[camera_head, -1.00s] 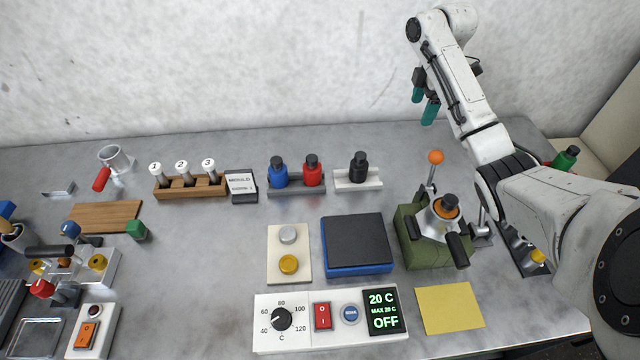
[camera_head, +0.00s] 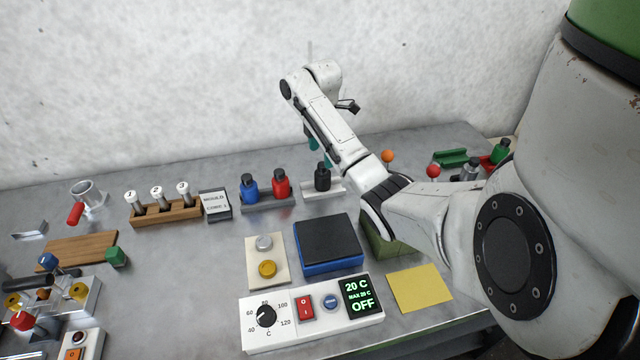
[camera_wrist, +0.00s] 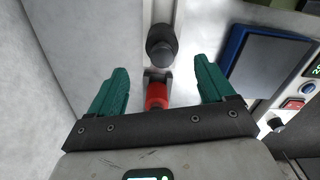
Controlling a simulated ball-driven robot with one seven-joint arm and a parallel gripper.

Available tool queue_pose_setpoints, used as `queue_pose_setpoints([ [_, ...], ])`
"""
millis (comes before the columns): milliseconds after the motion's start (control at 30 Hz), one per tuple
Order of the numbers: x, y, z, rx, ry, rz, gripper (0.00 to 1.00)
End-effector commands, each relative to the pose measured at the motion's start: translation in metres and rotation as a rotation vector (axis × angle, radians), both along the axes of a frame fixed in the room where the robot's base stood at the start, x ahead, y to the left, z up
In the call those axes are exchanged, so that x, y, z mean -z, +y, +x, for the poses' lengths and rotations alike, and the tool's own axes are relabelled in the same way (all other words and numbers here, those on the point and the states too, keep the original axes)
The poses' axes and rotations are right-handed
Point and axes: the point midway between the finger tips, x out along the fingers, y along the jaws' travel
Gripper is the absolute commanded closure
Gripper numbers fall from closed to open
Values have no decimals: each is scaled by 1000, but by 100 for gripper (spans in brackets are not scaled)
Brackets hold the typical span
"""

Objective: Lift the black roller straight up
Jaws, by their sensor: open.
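The black roller (camera_head: 322,179), a dark upright body with a black knob on top, stands in a white holder (camera_head: 334,188) on the table. My gripper (camera_head: 320,154), with two teal fingers, is open and empty, over and slightly behind the roller in the head view. In the wrist view, the black roller (camera_wrist: 160,38) lies ahead of my open gripper (camera_wrist: 160,70), near the line midway between the fingers. A red roller (camera_wrist: 157,94) shows lower between the fingers there. I cannot tell the height gap to the black roller.
Blue (camera_head: 249,187) and red rollers stand in a grey holder (camera_head: 268,208) just left of the black one. A blue pad with a dark top (camera_head: 328,242) lies in front. The wall is close behind. My arm covers much of the green device (camera_head: 383,246).

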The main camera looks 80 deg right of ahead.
Motion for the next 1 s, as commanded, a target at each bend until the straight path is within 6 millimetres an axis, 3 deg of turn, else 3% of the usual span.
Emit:
queue_pose_setpoints([
  [100, 23, 1, 1, 0, 1, 1, 18],
  [367, 40, 1, 0, 0, 1, 1, 18],
  [700, 83, 4, -2, 0, 2, 1, 18],
  [1000, 88, 4, -1, 0, 1, -1, 18],
])
